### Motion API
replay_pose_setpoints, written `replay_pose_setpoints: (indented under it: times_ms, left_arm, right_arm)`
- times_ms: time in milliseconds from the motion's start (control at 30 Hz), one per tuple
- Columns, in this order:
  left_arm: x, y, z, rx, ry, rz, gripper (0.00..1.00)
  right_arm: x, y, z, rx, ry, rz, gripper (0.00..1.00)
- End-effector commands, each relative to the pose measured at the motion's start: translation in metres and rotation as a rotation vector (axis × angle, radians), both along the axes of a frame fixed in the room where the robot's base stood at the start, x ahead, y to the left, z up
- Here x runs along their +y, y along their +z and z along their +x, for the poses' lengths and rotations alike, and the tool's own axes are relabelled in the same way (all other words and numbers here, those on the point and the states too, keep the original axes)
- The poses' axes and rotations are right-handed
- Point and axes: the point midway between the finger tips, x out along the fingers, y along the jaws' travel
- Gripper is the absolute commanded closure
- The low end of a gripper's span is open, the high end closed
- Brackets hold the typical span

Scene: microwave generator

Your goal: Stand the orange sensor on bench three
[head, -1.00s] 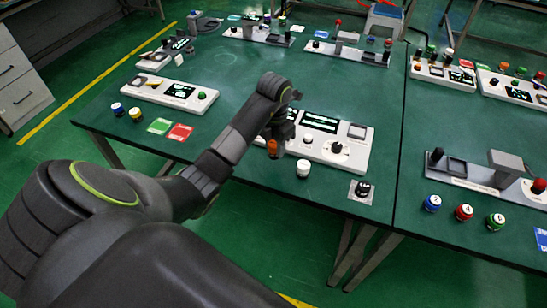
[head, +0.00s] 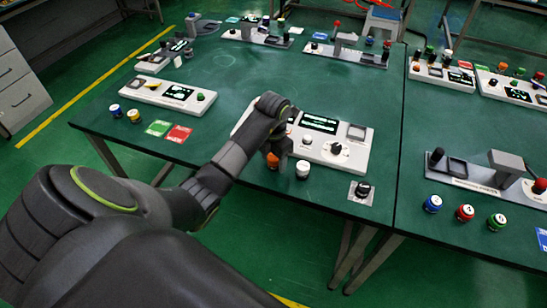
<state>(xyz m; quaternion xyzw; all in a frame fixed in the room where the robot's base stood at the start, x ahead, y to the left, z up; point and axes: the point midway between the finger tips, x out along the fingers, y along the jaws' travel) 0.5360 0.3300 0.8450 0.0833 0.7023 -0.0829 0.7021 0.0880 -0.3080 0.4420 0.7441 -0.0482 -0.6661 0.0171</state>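The orange sensor (head: 272,161) is a small orange cylinder at the near edge of the middle green bench (head: 240,98), left of a white-topped cylinder (head: 303,169) and close to it. My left gripper (head: 271,149) comes down over the orange sensor from above, at its top. The fingers are dark and partly hidden by my wrist; the sensor has moved with them, so they appear shut on it. It looks upright, at or just above the bench top. I cannot read which bench is three. My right gripper is not in view.
A white console (head: 355,151) with screen and knob stands just behind the sensor, partly behind my arm. A dark knob on a grey plate (head: 362,190) lies to the right.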

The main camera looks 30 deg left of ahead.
Motion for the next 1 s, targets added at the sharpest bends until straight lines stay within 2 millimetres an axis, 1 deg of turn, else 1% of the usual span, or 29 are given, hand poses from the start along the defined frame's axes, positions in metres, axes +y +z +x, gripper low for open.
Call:
replay_pose_setpoints:
  times_ms: [267,300,367,467,533,600,800,1000]
  left_arm:
    - [0.0,0.002,0.0,0.0,0.0,0.0,0.43]
    - [0.0,0.004,0.0,0.0,0.0,0.0,0.43]
    - [0.0,0.008,0.001,-0.003,0.0,0.0,0.43]
    - [0.0,0.025,0.001,-0.007,-0.001,0.002,0.43]
    - [0.0,0.046,0.001,-0.005,-0.001,0.001,0.43]
    - [0.0,0.063,0.001,-0.002,0.0,0.001,0.43]
    - [0.0,0.087,0.0,0.0,0.001,0.0,0.43]
    - [0.0,0.108,0.0,0.0,0.0,0.0,0.43]
  right_arm:
    - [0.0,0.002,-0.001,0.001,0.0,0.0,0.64]
    - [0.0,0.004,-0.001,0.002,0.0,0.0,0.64]
    - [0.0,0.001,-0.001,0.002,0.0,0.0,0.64]
    - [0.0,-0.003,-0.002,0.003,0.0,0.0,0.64]
    - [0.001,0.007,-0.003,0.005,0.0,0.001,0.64]
    - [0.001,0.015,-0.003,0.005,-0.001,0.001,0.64]
    - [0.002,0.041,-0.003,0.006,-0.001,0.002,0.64]
    - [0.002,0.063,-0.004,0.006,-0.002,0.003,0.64]
